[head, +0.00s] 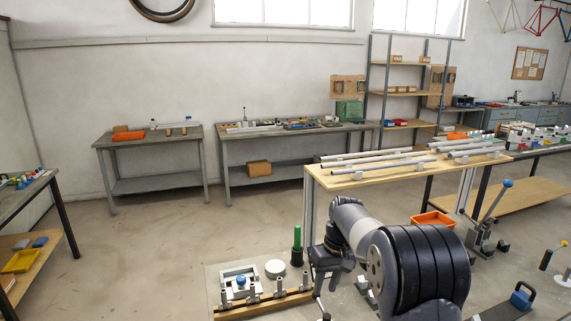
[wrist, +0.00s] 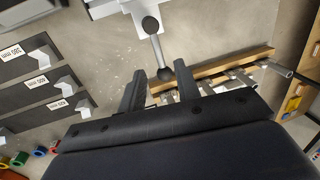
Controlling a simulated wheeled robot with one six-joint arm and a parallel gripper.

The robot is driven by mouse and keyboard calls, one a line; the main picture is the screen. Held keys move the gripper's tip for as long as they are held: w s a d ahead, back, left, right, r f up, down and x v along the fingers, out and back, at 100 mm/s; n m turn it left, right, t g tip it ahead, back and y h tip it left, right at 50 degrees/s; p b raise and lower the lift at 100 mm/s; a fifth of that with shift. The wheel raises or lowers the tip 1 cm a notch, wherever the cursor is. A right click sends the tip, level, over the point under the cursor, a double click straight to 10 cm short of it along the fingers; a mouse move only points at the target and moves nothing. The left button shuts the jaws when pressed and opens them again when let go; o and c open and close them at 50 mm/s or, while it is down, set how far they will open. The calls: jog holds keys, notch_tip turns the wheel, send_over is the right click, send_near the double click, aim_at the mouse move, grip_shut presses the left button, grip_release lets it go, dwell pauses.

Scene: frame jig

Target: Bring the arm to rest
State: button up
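My arm (head: 345,215) reaches out from the lower right of the head view and bends down beside the wooden table. My gripper (wrist: 160,76) shows its two dark fingers standing apart in the wrist view. A grey bar with black ball ends (wrist: 157,45) lies in line with the gap between them. I see no finger closed on it, but I cannot tell how far below the fingertips it is.
A jig plate with a wooden rail (head: 262,304) and a green-handled post (head: 297,246) stand close left of my arm. The table with metal tubes (head: 400,174) is just behind. A lever clamp (head: 485,228) stands right. Open floor (head: 150,250) lies left.

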aim_at(321, 303)
jog(key=f, duration=0.5)
jog(key=shift+s+a, duration=0.2)
jog(key=shift+a, duration=0.2)
jog(key=shift+d+r+m+t, duration=0.15)
jog(key=shift+d+m, duration=0.15)
jog(key=shift+m, duration=0.5)
jog(key=shift+d+m+t, duration=0.15)
jog(key=shift+d+m, duration=0.1)
jog(key=shift+m, duration=0.55)
